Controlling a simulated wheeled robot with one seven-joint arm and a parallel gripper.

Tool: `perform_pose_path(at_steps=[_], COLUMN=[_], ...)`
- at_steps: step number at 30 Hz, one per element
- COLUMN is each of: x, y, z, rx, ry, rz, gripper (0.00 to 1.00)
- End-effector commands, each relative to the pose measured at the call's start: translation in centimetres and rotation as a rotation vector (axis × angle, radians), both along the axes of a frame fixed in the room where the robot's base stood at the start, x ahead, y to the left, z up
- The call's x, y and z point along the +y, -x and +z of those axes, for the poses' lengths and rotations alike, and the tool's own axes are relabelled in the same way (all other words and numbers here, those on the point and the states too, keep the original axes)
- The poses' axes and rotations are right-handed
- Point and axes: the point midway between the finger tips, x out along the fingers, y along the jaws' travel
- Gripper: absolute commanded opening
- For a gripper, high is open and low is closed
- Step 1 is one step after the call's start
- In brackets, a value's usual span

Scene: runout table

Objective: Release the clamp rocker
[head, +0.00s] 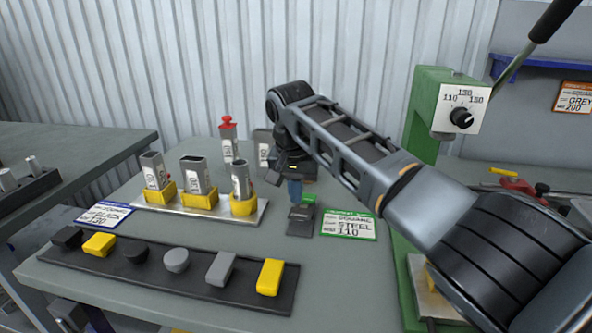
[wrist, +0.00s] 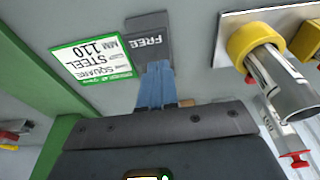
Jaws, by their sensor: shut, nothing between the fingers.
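The clamp rocker (head: 301,219) is a dark switch on the bench, left of the green-edged card. Its near half is dark and a green patch shows at its far end. In the wrist view the rocker (wrist: 148,28) shows a dark face marked FREE; its other end is hidden behind my fingers. My gripper (head: 295,190) points down over the rocker's far end, its blue fingers shut and empty. In the wrist view my gripper (wrist: 156,68) has its fingertips right at the lower edge of the FREE half. I cannot tell whether they touch it.
The card reading SQUARE STEEL 110 (head: 349,226) lies right of the rocker. Left stands a plate with yellow sockets (head: 200,200) holding metal tubes. A dark strip with several caps (head: 176,261) lies in front. A green press column (head: 425,110) rises at right.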

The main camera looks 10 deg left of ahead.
Motion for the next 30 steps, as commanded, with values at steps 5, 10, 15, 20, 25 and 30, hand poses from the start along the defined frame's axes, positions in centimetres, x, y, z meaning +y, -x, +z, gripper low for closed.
perform_pose_path(at_steps=[5,10,15,20,25,30], x=[0.0,0.0,0.0,0.0,0.0,0.1], y=[0.3,0.3,0.3,0.4,0.8,1.2], z=[-1.3,-1.6,-1.6,-1.7,-1.9,-2.6], rx=[-0.001,-0.002,-0.001,-0.014,-0.092,-0.2], ry=[0.001,0.0,0.0,0.001,0.004,0.006], rz=[0.001,0.0,0.0,0.001,0.003,0.002], gripper=[0.0,0.0,0.0,0.0,0.0,0.0])
